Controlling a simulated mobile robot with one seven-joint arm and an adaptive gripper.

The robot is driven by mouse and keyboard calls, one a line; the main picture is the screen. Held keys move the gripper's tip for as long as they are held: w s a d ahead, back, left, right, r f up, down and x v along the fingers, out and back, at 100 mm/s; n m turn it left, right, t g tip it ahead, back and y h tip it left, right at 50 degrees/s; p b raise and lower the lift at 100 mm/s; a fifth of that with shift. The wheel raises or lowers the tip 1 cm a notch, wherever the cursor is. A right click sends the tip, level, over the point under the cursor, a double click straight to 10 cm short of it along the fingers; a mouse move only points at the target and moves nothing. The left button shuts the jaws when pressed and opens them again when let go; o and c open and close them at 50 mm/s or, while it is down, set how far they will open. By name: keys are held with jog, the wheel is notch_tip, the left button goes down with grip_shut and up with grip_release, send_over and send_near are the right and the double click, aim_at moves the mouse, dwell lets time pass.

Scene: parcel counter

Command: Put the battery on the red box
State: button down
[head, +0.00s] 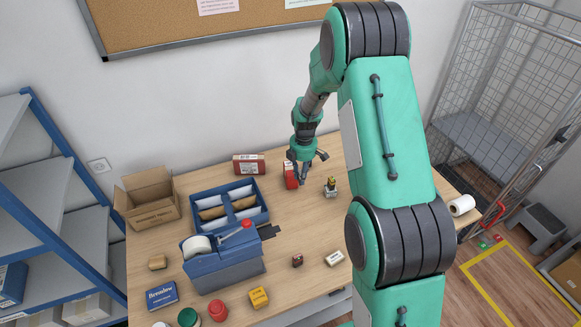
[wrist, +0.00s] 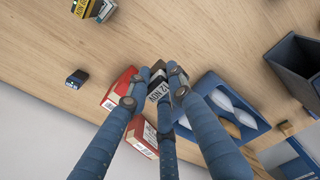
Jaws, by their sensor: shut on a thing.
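My gripper (wrist: 156,84) is shut on a small dark block with a white lettered face (wrist: 158,91), which appears to be the battery. Fingers hide part of it, and I cannot make it out in the head view. In the head view my gripper (head: 304,181) is low over the back of the table, beside a red box (head: 290,174). This red box also shows in the wrist view (wrist: 117,92), close beside the fingers. Whether the block touches it I cannot tell. A second red box with a white label (head: 248,164) lies nearer the wall and shows in the wrist view (wrist: 139,141).
A blue divided tray (head: 262,216) and a blue-grey label machine (head: 225,270) stand left of my gripper. A small dark block (wrist: 77,78) lies apart. The table's middle has free room.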

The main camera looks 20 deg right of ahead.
jog(key=shift+s+a+r+n, duration=0.1)
jog(key=shift+s+a+n, duration=0.5)
jog(key=shift+s+a, duration=0.3)
jog(key=shift+w, duration=0.1)
jog(key=p, duration=0.3)
send_over(291, 168)
jog(key=shift+a+f, duration=0.1)
jog(key=shift+f, duration=0.65)
jog(key=shift+f+p, duration=0.3)
jog(key=shift+f, duration=1.45)
jog(key=shift+f, duration=0.15)
